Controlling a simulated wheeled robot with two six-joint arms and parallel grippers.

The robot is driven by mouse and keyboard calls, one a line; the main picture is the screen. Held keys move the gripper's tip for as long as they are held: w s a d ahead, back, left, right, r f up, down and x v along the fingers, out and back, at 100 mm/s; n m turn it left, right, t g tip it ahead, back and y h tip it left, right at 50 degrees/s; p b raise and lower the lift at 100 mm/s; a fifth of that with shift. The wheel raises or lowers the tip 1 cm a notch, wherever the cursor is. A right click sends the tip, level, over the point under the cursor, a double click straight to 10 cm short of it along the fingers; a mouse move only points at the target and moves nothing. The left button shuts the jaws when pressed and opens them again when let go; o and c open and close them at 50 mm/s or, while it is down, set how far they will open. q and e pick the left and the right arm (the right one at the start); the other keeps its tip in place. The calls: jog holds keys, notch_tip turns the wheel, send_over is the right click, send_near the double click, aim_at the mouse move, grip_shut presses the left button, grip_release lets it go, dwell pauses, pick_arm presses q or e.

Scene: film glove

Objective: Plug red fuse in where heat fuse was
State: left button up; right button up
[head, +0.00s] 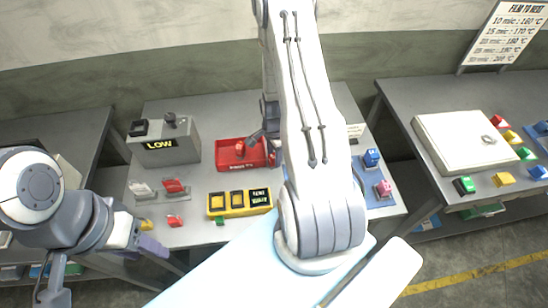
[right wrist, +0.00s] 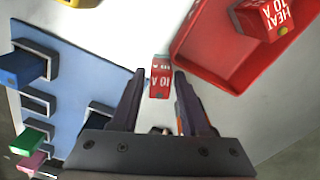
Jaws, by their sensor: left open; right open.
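A red fuse marked 10 A (right wrist: 160,78) sits on the pale tabletop between the fingertips of my right gripper (right wrist: 160,84), which is open with a gap on each side of it. The red fuse marked HEAT 10 A (right wrist: 268,18) lies in the red tray (right wrist: 203,55); the tray also shows in the head view (head: 224,153). The blue fuse panel (right wrist: 92,72) has several black sockets, some empty. In the head view my right arm hides much of the panel (head: 376,201) and most of my right gripper. My left gripper (head: 152,246) is open at the table's front left.
A grey box marked LOW (head: 165,150) stands at the back left. A yellow switch block (head: 239,202) sits in front of the tray. Red and white switches (head: 174,186) are on the left. A second table (head: 440,105) with a white box (head: 464,142) stands right.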

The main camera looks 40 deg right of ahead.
jog(key=shift+f, duration=1.05)
grip_shut()
jog(key=shift+r, duration=0.15)
jog(key=shift+r, duration=0.4)
notch_tip(320, 180, up, 3)
jog(key=shift+w+f+b, duration=0.1)
jog(key=shift+b, duration=0.8)
jog(key=s+d+r+b, duration=0.3)
jog(key=s+d+r, duration=0.2)
jog(key=s, duration=0.5)
jog(key=shift+s+d+r, duration=0.2)
jog(key=shift+s+r, duration=0.15)
jog(key=shift+r, duration=0.7)
